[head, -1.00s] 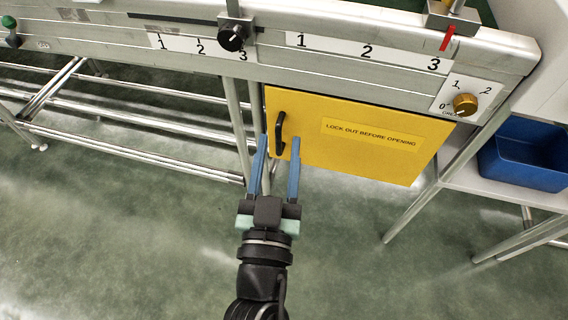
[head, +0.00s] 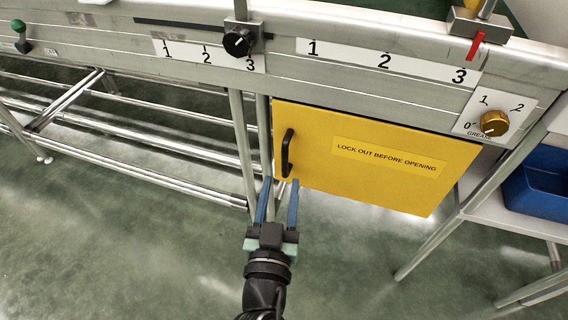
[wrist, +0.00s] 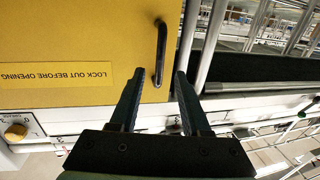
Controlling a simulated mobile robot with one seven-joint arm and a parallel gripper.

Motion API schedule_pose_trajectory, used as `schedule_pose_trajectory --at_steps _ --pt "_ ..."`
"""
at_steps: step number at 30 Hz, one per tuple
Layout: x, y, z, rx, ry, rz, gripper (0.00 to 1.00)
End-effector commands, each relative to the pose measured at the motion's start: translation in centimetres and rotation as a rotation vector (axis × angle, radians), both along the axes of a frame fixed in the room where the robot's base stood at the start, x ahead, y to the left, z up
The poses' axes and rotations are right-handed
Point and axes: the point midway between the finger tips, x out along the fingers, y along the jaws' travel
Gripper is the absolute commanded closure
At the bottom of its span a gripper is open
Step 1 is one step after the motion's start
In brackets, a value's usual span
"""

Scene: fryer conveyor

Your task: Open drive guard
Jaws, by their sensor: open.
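The drive guard (head: 375,180) is a yellow panel under the conveyor, labelled "LOCK OUT BEFORE OPENING". It looks closed. Its black bar handle (head: 286,153) is upright near the panel's left edge. My gripper (head: 279,183) is open and empty, with its blue fingertips just below the handle in the head view. In the wrist view the yellow guard (wrist: 60,40) fills the upper left. The handle (wrist: 161,50) lies ahead of my gripper (wrist: 160,72), roughly in line with the gap between the fingers. I see no contact with the handle.
Above the guard are a black knob (head: 238,42) on a 1-2-3 scale, a red pointer (head: 475,46) on another, and a brass grease knob (head: 494,123). Metal legs (head: 240,140) stand left of the guard. A blue bin (head: 540,182) is at right. Floor in front is clear.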

Motion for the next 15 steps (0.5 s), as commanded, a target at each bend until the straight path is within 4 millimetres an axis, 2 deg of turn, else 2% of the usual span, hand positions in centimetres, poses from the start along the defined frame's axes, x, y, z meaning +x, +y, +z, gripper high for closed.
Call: schedule_pose_trajectory --at_steps 3,7,15 --pt "2.1 -0.2 0.1 -0.001 -0.003 0.001 0.53" --pt "3.8 -0.5 0.1 -0.001 -0.002 0.000 0.53" --pt "5.5 -0.6 0.0 0.000 0.000 0.000 0.53"
